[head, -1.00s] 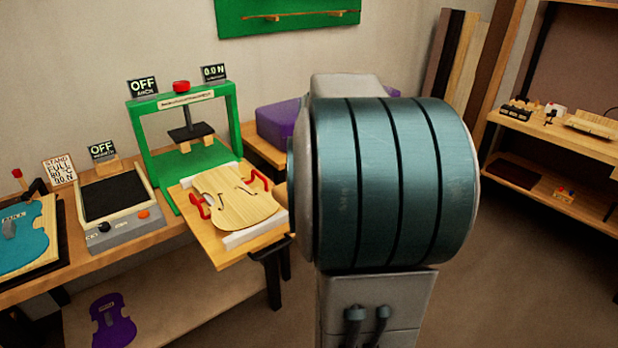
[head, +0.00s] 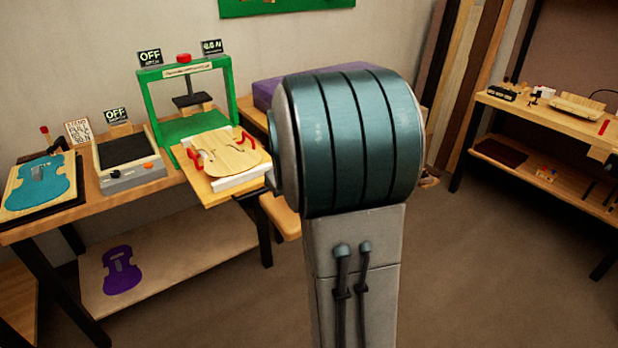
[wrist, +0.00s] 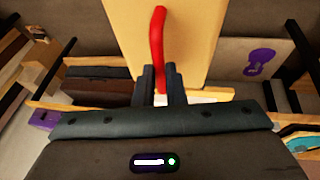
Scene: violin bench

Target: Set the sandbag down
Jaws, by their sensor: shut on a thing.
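In the wrist view my gripper (wrist: 163,75) is shut on an upright red handle (wrist: 158,40). What lies directly under the sandbag is hidden.
A green press (head: 150,110) stands on the bench, with a violin plate (head: 230,155) between red clamps before it. A grey hotplate-like box (head: 130,160) and a teal violin form (head: 40,187) stand left. A purple form (head: 122,270) lies on the lower shelf. Floor is open at right.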

